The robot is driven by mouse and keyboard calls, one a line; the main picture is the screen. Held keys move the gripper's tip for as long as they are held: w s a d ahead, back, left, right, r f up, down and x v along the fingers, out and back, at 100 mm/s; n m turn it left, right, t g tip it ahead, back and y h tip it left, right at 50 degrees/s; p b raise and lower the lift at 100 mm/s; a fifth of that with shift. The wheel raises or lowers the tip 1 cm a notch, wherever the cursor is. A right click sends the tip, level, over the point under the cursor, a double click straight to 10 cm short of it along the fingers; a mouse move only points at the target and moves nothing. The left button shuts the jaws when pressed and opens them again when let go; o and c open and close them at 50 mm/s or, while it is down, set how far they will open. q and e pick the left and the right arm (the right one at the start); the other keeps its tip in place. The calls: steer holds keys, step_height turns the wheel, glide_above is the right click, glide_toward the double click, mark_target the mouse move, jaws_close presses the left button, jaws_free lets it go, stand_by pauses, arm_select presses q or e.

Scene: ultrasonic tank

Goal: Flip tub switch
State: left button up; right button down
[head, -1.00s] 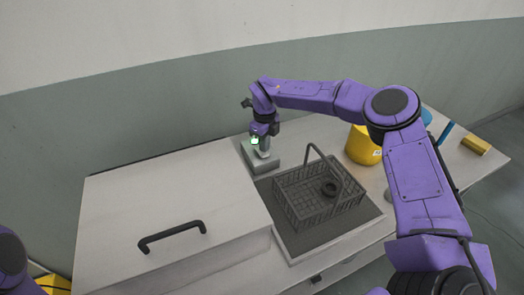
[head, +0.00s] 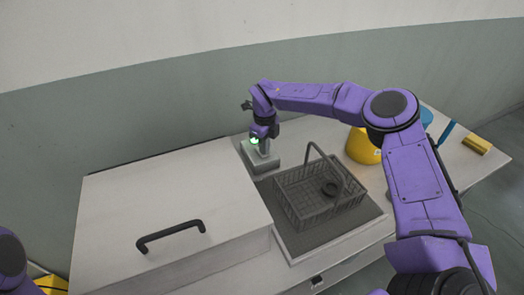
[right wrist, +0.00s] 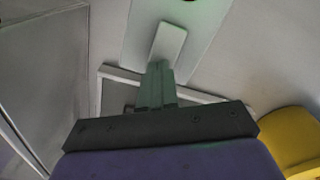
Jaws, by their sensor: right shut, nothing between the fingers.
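A small grey box (head: 262,160) stands at the back of the worktop, against the wall side, with a green light (head: 255,141) glowing at it. My right gripper (head: 265,148) points down just over this box. In the right wrist view its fingers (right wrist: 157,82) are shut and empty, with their tips at the near end of a pale flat lever-like piece (right wrist: 168,44) on a light panel. I cannot tell whether they touch it. My left gripper is out of view.
A grey wire basket (head: 290,205) with a raised handle and a dark ring (head: 330,188) inside stands in front of the box. A large white lid (head: 130,205) with a black handle (head: 170,235) lies left. A yellow container (head: 362,147) stands right, partly behind my arm.

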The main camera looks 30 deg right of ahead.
steer(key=shift+s+f+b, duration=0.1)
steer(key=shift+f+b, duration=0.2)
steer(key=shift+f, duration=0.15)
steer(key=shift+r, duration=0.1)
steer(key=shift+r+p, duration=0.9)
steer(key=shift+r, duration=0.05)
steer(key=shift+r+p, duration=1.7)
steer(key=shift+r, duration=0.8)
